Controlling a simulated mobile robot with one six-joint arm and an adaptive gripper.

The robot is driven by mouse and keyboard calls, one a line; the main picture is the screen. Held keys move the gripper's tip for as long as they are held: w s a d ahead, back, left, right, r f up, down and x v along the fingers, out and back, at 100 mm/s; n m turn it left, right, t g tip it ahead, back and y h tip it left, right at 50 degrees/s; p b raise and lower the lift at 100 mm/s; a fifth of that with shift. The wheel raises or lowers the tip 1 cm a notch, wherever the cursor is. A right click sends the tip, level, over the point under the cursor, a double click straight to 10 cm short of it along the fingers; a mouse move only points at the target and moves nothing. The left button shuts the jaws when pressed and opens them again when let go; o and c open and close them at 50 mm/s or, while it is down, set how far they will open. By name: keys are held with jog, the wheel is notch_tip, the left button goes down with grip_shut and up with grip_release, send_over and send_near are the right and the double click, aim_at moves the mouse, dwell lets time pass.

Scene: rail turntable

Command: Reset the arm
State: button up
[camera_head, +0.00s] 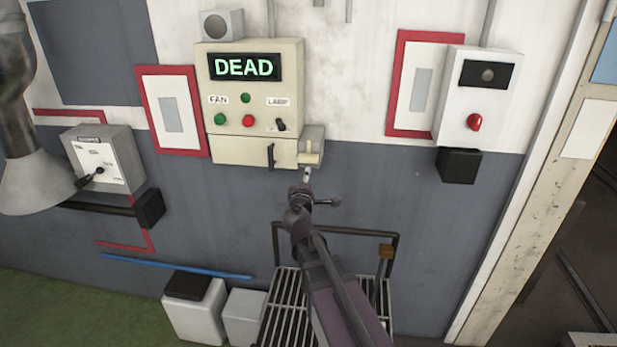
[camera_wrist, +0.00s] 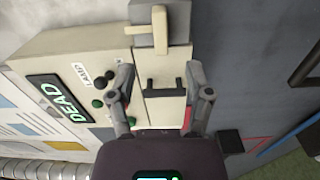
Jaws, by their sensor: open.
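My gripper (camera_head: 314,188) is open in front of the wall, just below and right of the cream control box (camera_head: 230,150). In the wrist view my gripper (camera_wrist: 161,80) has its two fingers spread, with nothing held between them. The box's lower part and a dark handle show between and beyond the fingers. A grey side box (camera_head: 313,135) with a cream lever (camera_head: 308,158) is at the box's right side; the lever also shows in the wrist view (camera_wrist: 161,35), beyond the fingertips. The display (camera_head: 244,67) reads DEAD in green.
A grey switch box (camera_head: 108,160) with a lever is on the left wall. A white box (camera_head: 480,95) with a red knob is on the right. A slatted metal rack (camera_head: 277,310) and white bins (camera_head: 195,315) stand below. A door frame (camera_head: 540,170) is at right.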

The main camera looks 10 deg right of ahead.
dwell(0.3)
jog(key=s+d+f+m+g+h+b, duration=0.1)
jog(key=s+d+f+m+g+b, duration=0.1)
jog(key=s+d+f+m+g, duration=0.4)
jog(key=s+d+f+m+g+h+b, duration=0.1)
jog(key=s+d+f+m+g+b, duration=0.2)
jog(key=f, duration=0.5)
jog(key=s+a+f+m+g+y+b, duration=0.1)
jog(key=s+a+f+g+y, duration=0.3)
jog(key=s, duration=0.4)
jog(key=s+a+f+m+g+y+b, duration=0.1)
jog(key=s+a+f+m+g+y, duration=0.2)
jog(key=s+f, duration=0.4)
jog(key=shift+s+a+f+m+g+y, duration=0.35)
jog(key=shift+s+a+g+y, duration=0.2)
jog(key=shift+a, duration=0.45)
jog(key=shift+w+r, duration=0.1)
jog(key=shift+w, duration=0.1)
jog(key=shift+c, duration=0.3)
